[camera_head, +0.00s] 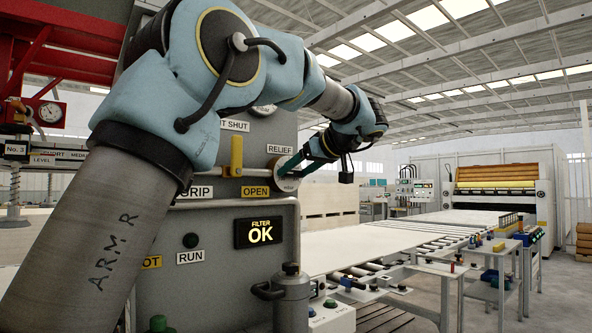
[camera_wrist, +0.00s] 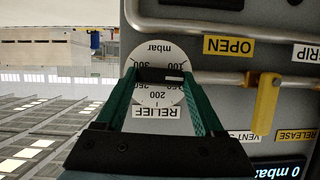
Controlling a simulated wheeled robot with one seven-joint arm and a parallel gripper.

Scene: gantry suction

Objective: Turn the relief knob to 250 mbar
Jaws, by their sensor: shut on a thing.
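The relief knob (camera_wrist: 152,75) is a dark bar on a round white dial (camera_wrist: 158,54) on the grey panel. The dial is marked in mbar, upside down in the wrist view, with 100, 200 and 300 legible; nearby figures are partly covered by my fingers. A small white mark shows on the knob, toward the right in the wrist view. My gripper (camera_wrist: 160,80) has its green fingers on both sides of the knob, shut on it. In the head view my gripper (camera_head: 290,172) is at the panel's right edge, under the RELIEF label (camera_head: 281,149).
A yellow lever (camera_head: 236,157) stands left of the knob, near the OPEN label (camera_head: 255,190). A metal pipe (camera_wrist: 200,77) runs along the panel close to the knob. A FILTER OK display (camera_head: 261,233) is below. A mbar readout (camera_wrist: 279,172) shows 0.

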